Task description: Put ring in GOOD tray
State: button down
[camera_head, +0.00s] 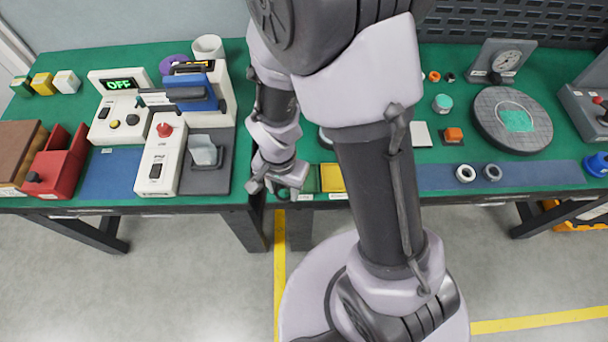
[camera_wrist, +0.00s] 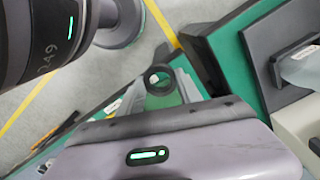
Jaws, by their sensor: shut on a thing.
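My gripper (camera_head: 286,184) hangs above the front edge of the green bench, left of my arm's thick links. In the wrist view my gripper (camera_wrist: 160,82) is shut on a dark ring (camera_wrist: 150,79), which shows as a round band with an open hole between the fingertips. The ring cannot be made out in the head view. A green tray (camera_head: 311,181) and a yellow tray (camera_head: 333,179) sit at the bench front, just right of my gripper. Which tray is marked GOOD cannot be read; my arm hides part of this area.
A clear-topped fixture (camera_head: 205,152) and a white switch box (camera_head: 158,160) stand left of my gripper. A red bin (camera_head: 58,165) is farther left.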

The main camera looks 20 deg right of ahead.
jog(key=w+d, duration=0.1)
jog(key=d, duration=0.1)
jog(key=w+d, duration=0.1)
jog(key=w, duration=0.1)
jog(key=w+d, duration=0.1)
jog(key=d, duration=0.1)
jog(key=shift+w+d+f+b, duration=0.3)
jog(key=shift+f+b, duration=0.05)
jog(key=shift+f, duration=0.05)
jog(key=shift+w+d+f+b, duration=0.2)
jog(key=shift+f+b, duration=0.4)
jog(key=shift+f, duration=0.4)
jog(key=shift+w+d+f+b, duration=0.15)
jog(key=shift+f+b, duration=0.45)
jog(key=shift+f, duration=0.4)
jog(key=c, duration=1.1)
grip_release()
jog(key=shift+s+r, duration=0.1)
notch_tip(320, 180, up, 24)
jog(key=s+a+n+t+p, duration=0.1)
jog(key=s+t+p, duration=0.15)
jog(key=p, duration=0.25)
jog(key=s+a+r+n+t+y, duration=0.2)
jog(key=s+a+r+t, duration=0.1)
jog(key=s+r, duration=0.6)
jog(key=shift+s+r+n, duration=0.3)
jog(key=shift+s+n, duration=0.1)
jog(key=shift+s, duration=0.25)
